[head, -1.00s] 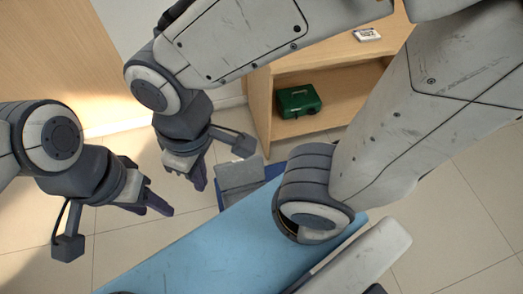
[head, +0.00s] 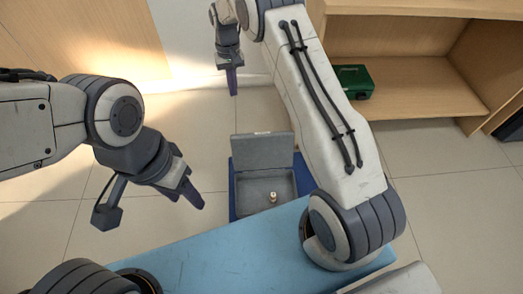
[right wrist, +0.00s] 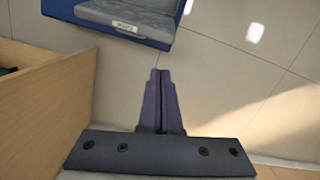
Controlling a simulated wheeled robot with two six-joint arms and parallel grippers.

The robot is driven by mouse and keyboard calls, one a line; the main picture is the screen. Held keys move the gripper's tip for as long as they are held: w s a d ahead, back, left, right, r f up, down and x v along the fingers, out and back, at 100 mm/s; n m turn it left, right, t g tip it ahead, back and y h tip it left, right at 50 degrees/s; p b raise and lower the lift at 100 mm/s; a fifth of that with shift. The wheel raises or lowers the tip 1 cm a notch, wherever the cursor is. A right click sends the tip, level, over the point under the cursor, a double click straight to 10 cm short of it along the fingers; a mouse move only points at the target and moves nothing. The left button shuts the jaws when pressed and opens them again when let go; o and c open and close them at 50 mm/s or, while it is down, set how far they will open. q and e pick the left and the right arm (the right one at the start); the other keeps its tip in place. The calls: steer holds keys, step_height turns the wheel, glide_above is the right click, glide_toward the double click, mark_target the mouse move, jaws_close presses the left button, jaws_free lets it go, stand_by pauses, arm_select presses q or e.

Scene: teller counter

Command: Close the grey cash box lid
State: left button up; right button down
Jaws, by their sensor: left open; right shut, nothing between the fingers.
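The grey cash box (head: 250,192) stands open on a blue surface (head: 233,205) in the head view. Its lid (head: 262,150) is raised along the far side. A small pale object (head: 273,197) sits inside the box. My right gripper (head: 232,88) is shut and empty, beyond the lid and a little to its left, apart from it. In the right wrist view its fingers (right wrist: 160,75) are together, and a grey part of the box with a small label (right wrist: 122,26) shows at the top. My left gripper (head: 194,198) is open and empty, left of the box.
A wooden shelf unit (head: 420,85) stands at the back right with a green box (head: 354,80) in it. A light blue surface (head: 230,250) lies in front of the cash box. Tiled floor (head: 440,175) is clear to the right.

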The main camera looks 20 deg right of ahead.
steer(key=w+d+f+m+b, duration=0.1)
steer(key=d+f+b, duration=0.3)
steer(key=f, duration=0.6)
steer(key=w+d+f+m+b, duration=0.1)
steer(key=w+d+f+b, duration=0.15)
steer(key=d+f, duration=0.65)
step_height(320, 180, down, 12)
steer(key=s+a+f+b, duration=0.1)
steer(key=s+a+b, duration=0.2)
steer(key=b, duration=0.2)
arm_select(q)
step_height(320, 180, down, 14)
steer(key=shift+r+p, duration=0.15)
steer(key=shift+p, duration=0.15)
arm_select(e)
steer(key=shift+g, duration=0.3)
steer(key=s+r, duration=0.2)
steer(key=r, duration=0.1)
steer(key=shift+s+a+r, duration=0.15)
steer(key=shift+s+a, duration=0.2)
